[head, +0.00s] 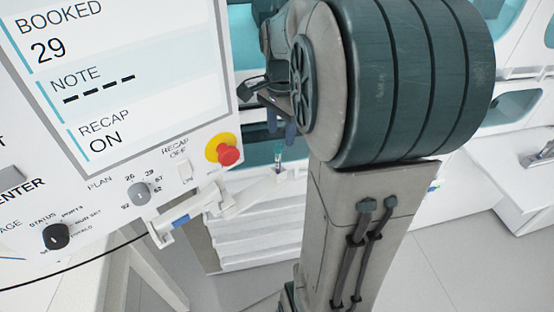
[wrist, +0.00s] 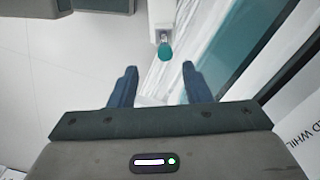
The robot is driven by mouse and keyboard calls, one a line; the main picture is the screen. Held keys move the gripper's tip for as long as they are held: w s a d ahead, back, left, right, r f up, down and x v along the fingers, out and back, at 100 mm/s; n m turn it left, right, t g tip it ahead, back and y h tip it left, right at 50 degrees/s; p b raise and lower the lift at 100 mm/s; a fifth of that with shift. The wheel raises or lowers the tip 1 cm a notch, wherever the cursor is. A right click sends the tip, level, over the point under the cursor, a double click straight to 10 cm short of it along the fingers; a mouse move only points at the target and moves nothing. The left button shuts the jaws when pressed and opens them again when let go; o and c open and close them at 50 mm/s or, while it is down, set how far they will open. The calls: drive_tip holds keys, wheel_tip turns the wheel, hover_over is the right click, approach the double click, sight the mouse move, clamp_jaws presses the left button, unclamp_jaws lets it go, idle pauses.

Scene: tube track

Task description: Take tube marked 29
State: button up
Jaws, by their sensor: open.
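A small tube with a teal cap (wrist: 165,51) sits at the end of a white holder (wrist: 161,16) at the top middle of the wrist view. It also shows in the head view (head: 278,153), small, below my gripper. No number is readable on it, so I cannot tell whether it is tube 29. My gripper (wrist: 159,84) is open and empty, its two blue fingers apart, with the cap beyond the fingertips and slightly right of the middle between them. In the head view the blue fingers (head: 281,124) are partly hidden by my arm.
A white control panel at left has a screen (head: 110,75) reading BOOKED 29, NOTE with dashes, RECAP ON. It carries a red stop button (head: 228,155) and knobs (head: 140,193). White stacked layers (head: 255,232) stand below the tube. Pale floor is open at lower right.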

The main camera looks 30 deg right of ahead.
sight(278, 147)
wheel_tip(278, 147, down, 4)
drive_tip(key=shift+r, duration=0.25)
drive_tip(key=shift+w+a+f+p, duration=0.1)
drive_tip(key=shift+w+f+p, duration=0.1)
drive_tip(key=shift+f, duration=1.15)
drive_tip(key=shift+w+a+f+p, duration=0.1)
drive_tip(key=shift+f+p, duration=0.1)
drive_tip(key=shift+f, duration=1.1)
drive_tip(key=c, duration=0.9)
drive_tip(key=shift+r, duration=0.1)
drive_tip(key=shift+r, duration=0.6)
wheel_tip(278, 147, up, 3)
drive_tip(key=shift+f, duration=0.15)
drive_tip(key=s+d+r, duration=0.2)
drive_tip(key=s, duration=0.1)
drive_tip(key=s+d+r+b, duration=0.1)
drive_tip(key=s+d+r, duration=0.1)
drive_tip(key=s+d, duration=0.1)
drive_tip(key=s+d+r, duration=0.2)
drive_tip(key=s+r, duration=0.1)
drive_tip(key=shift+d+b, duration=0.35)
drive_tip(key=shift+b, duration=0.05)
